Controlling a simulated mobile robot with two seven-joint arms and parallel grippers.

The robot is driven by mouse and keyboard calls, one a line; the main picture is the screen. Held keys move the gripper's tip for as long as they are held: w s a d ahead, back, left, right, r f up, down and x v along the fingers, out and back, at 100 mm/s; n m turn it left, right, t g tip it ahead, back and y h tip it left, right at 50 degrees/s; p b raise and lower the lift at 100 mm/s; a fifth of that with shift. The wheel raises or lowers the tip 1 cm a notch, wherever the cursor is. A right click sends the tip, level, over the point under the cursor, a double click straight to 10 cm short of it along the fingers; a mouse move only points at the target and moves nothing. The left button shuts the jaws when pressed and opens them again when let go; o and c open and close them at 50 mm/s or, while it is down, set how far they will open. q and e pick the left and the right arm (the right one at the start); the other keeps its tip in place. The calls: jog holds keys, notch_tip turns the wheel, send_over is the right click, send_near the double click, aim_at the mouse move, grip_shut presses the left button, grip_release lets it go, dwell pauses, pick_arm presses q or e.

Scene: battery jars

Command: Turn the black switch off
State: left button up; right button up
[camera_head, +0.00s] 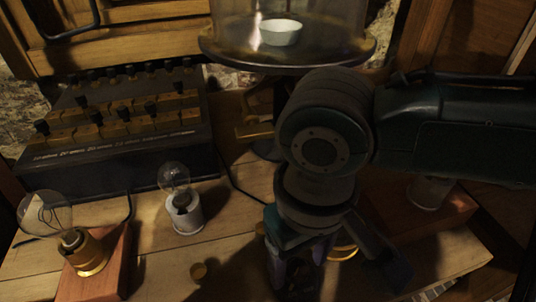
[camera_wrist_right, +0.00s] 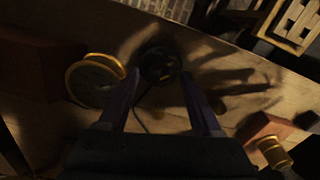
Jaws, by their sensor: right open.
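A small dark round object (camera_wrist_right: 158,62), which looks like the black switch, lies on the wooden table in the right wrist view. It sits ahead of and between the fingertips of my right gripper (camera_wrist_right: 160,76), with a thin dark wire by it. Its on or off state is too dark to tell. The right gripper is open, with nothing seen held; whether it touches the switch I cannot tell. In the head view the right gripper (camera_head: 300,272) points down at the table's front, and the arm hides the switch. My left gripper is not in view.
A black box with brass strips and knobs (camera_head: 110,165) stands at the left. Near it are a bulb on a wooden block (camera_head: 95,270) and a bulb in a white socket (camera_head: 184,213). A glass jar on a round stand (camera_head: 290,68) is behind. A brass-rimmed disc (camera_wrist_right: 93,80) lies close left.

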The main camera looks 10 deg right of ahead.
grip_shut()
dwell(0.4)
